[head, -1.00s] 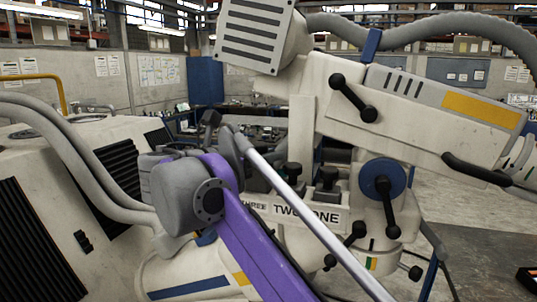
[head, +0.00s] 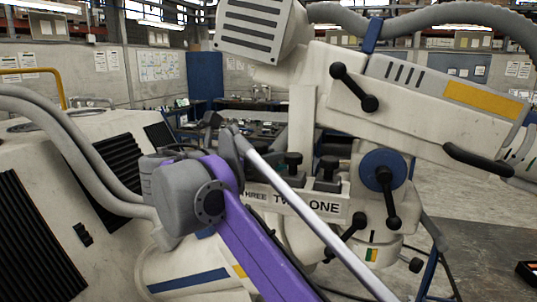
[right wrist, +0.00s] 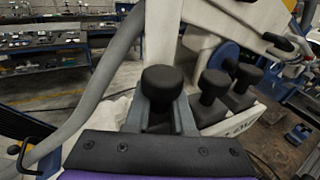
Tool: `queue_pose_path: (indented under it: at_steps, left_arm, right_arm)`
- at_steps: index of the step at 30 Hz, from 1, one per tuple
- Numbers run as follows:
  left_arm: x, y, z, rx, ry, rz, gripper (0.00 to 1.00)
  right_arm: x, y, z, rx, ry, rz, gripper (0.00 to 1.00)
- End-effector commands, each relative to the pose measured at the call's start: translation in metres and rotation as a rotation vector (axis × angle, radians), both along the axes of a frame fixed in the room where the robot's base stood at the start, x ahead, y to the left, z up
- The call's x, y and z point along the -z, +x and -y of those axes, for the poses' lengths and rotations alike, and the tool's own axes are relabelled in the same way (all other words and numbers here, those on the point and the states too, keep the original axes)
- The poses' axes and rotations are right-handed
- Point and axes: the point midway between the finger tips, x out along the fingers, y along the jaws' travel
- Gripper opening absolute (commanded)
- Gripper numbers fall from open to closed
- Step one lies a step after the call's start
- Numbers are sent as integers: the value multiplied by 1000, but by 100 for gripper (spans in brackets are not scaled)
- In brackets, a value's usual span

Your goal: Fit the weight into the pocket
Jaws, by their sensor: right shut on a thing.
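My right gripper (head: 226,136) is at the left end of the pocket rack (head: 332,208), by the label THREE. In the right wrist view its grey fingers (right wrist: 160,118) are shut on a weight with a black round knob (right wrist: 161,84). The weight's lower part is hidden by the fingers and the wrist. Two other black-knobbed weights stand in the rack to the right, above TWO (head: 292,165) and ONE (head: 328,174). My arm and gripper mostly hide the THREE pocket, so I cannot tell if the held weight is in it. My left gripper is not in view.
The white microscope arm (head: 420,105) with black levers and a blue disc (head: 382,170) rises behind and right of the rack. A large white machine with grey hoses (head: 75,150) stands at the left. Workbenches (head: 240,105) are far behind.

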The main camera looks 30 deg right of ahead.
Motion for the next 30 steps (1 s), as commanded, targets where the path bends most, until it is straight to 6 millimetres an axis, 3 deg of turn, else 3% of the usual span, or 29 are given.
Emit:
queue_pose_path:
  at_steps: [19, 20, 25, 30]
  left_arm:
    - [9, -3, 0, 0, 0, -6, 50]
    - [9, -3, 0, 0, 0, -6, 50]
    - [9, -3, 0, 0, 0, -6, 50]
    - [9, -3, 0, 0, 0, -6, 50]
  right_arm:
    - [13, 0, 0, 0, -3, 1, 0]
    - [13, 0, 0, 0, -3, 1, 26]
    - [12, 0, 0, 0, -2, 1, 56]
    - [13, 0, 0, 0, -1, 0, 57]
